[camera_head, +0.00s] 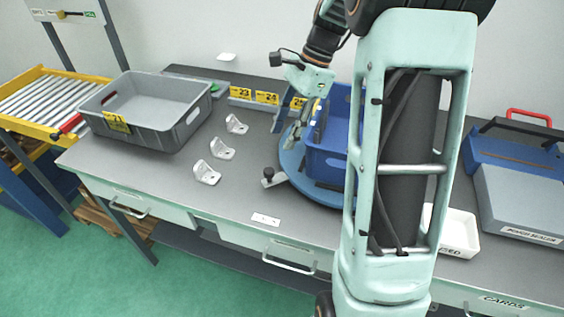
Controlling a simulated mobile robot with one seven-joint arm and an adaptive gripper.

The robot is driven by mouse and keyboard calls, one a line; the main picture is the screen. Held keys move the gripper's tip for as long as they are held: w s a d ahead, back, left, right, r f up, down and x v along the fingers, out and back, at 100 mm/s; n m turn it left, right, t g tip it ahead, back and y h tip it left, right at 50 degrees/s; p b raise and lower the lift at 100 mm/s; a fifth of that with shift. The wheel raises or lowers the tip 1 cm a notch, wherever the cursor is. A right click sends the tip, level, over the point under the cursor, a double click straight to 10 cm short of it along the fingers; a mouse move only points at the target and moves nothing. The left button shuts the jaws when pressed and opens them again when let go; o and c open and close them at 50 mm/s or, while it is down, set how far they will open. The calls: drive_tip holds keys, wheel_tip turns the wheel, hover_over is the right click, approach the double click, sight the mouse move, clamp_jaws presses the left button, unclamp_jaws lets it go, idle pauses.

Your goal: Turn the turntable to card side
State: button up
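The turntable (291,166) is a round blue disc on the grey workbench, partly hidden by my arm. A blue crate (326,163) stands on it; its right part is behind my arm. A small metal piece with a dark knob (268,180) sits at the disc's left front edge. My gripper (296,136) points down at the disc's left rim, beside the crate's left wall. Its fingers are small and seen from the side, so I cannot tell whether they are open or touch anything. A label reading "CARDS" (503,302) is on the bench front at lower right.
A grey crate (150,128) labelled 21 stands at left. Three pale brackets (222,149) lie between it and the turntable. Yellow number plates (266,97) stand behind. A white tray (458,240) and a grey-blue case (520,200) are at right. The left front bench top is clear.

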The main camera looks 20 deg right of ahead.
sight(270, 170)
drive_tip(key=x, duration=1.1)
drive_tip(key=shift+s, duration=0.15)
drive_tip(key=shift+c, duration=0.4)
clamp_jaws()
